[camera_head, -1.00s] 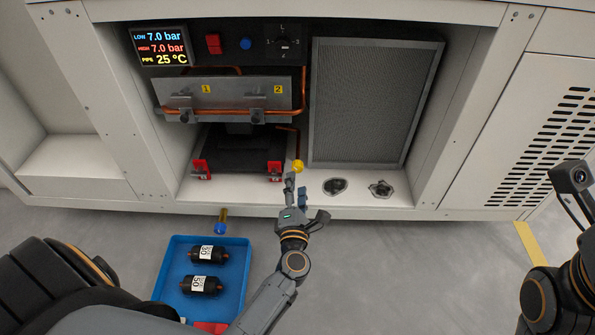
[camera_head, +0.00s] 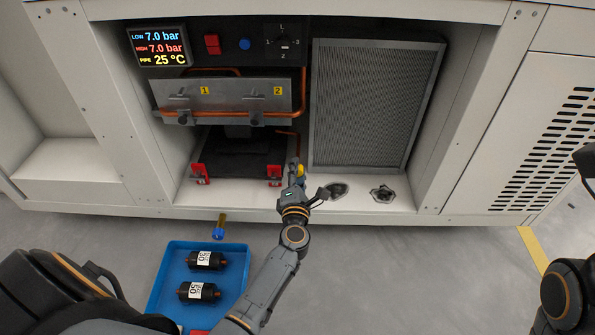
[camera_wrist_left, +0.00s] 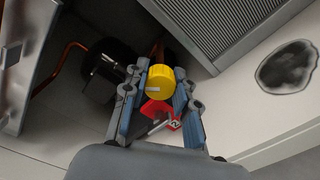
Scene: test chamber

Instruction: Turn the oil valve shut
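The oil valve appears to be the yellow round knob (camera_head: 300,170) at the front of the cabinet bay, just right of the black unit. In the left wrist view the yellow knob (camera_wrist_left: 160,80) sits between the finger ends, in plain sight. My left gripper (camera_head: 295,178) reaches into the bay at the knob and partly covers it in the head view. In the left wrist view its fingers (camera_wrist_left: 160,88) stand apart, one on each side of the knob; whether they touch it I cannot tell. My right gripper is out of view.
Red clamps (camera_head: 275,174) flank the black unit; one shows just below the knob in the wrist view (camera_wrist_left: 160,112). A mesh panel (camera_head: 372,105) stands to the right. A blue tray (camera_head: 235,300) with black cylinders lies on the floor. The display (camera_head: 160,46) reads 7.0 bar twice.

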